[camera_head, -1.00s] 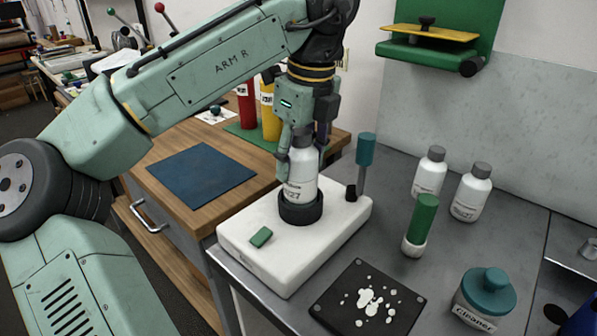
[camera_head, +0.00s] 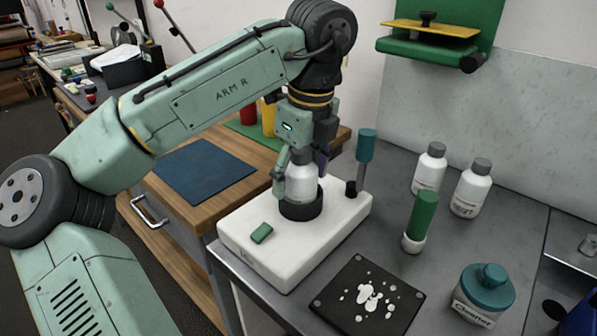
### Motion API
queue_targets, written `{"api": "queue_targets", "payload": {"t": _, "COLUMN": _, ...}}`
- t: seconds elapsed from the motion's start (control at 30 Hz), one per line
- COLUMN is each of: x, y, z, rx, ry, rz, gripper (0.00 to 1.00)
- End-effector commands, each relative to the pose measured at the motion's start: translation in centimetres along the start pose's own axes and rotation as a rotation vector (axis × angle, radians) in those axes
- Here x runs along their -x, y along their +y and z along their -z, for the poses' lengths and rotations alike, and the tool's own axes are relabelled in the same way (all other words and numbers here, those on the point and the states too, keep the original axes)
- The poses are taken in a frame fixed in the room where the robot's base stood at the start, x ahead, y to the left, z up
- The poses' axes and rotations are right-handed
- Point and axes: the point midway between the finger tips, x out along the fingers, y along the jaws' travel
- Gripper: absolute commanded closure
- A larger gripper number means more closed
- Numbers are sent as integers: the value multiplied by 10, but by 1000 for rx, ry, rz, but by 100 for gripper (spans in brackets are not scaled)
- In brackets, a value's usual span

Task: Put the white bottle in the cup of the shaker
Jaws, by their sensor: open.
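The white bottle (camera_head: 301,185) with a grey cap stands upright in the black cup (camera_head: 301,206) of the shaker. The shaker (camera_head: 335,222) is a white block with a green button on its top. My gripper (camera_head: 301,172) points down from above and is open. Its fingers are on either side of the bottle's upper part, one at the left and one at the right, partly behind. Whether a finger still touches the bottle cannot be told. The cup's rim hides the bottle's lower end.
A teal-handled tool (camera_head: 365,155) stands just behind the shaker. Two more white bottles (camera_head: 429,168), a green-topped tube (camera_head: 421,220) and a Cleaner jar (camera_head: 484,295) stand to the right. A black spotted pad (camera_head: 340,305) lies in front. A blue mat (camera_head: 203,170) lies left.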

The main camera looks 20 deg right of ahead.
Motion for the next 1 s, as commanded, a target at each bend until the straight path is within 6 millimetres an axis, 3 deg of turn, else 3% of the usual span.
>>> {"api": "queue_targets", "payload": {"t": 0.27, "x": 4, "y": 0, "z": -1, "rx": 1, "ry": -1, "rz": 0, "gripper": 32}}
{"api": "queue_targets", "payload": {"t": 0.37, "x": 17, "y": 0, "z": -1, "rx": 1, "ry": -2, "rz": 1, "gripper": 32}}
{"api": "queue_targets", "payload": {"t": 0.8, "x": 108, "y": 0, "z": -1, "rx": 2, "ry": -1, "rz": 0, "gripper": 32}}
{"api": "queue_targets", "payload": {"t": 1.0, "x": 123, "y": 0, "z": -1, "rx": 0, "ry": 0, "rz": 0, "gripper": 32}}
